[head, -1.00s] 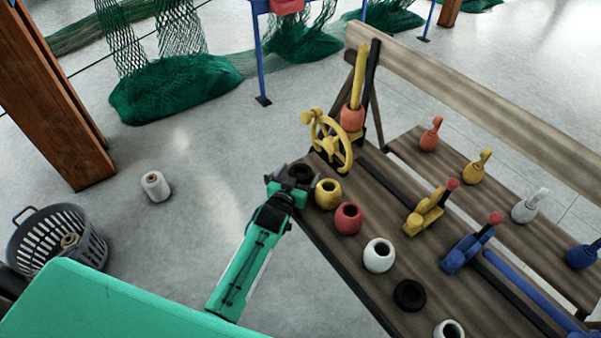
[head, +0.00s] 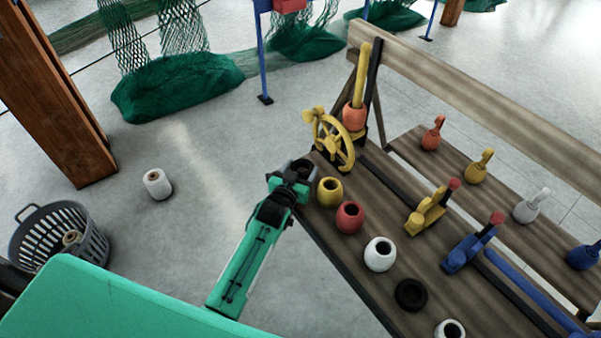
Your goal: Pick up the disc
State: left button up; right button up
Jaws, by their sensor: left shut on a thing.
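My left gripper (head: 293,174) is at the far left end of the bench, shut on a black disc (head: 304,165) with a hollow in its middle. The gripper hides part of this disc, and I cannot tell exactly how far it is above the boards. My right gripper does not show.
Next to the held disc stand a yellow pot (head: 329,191), a red pot (head: 349,217) and a white pot (head: 380,254). A yellow handwheel (head: 335,143) rises close behind. The wooden bench (head: 345,270) has levers further right.

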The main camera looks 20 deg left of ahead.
pick_arm(q)
notch_tip(320, 180, up, 19)
jog(key=shift+f+b, duration=0.15)
jog(key=shift+b, duration=0.15)
dwell(0.4)
jog(key=shift+s+f, duration=0.1)
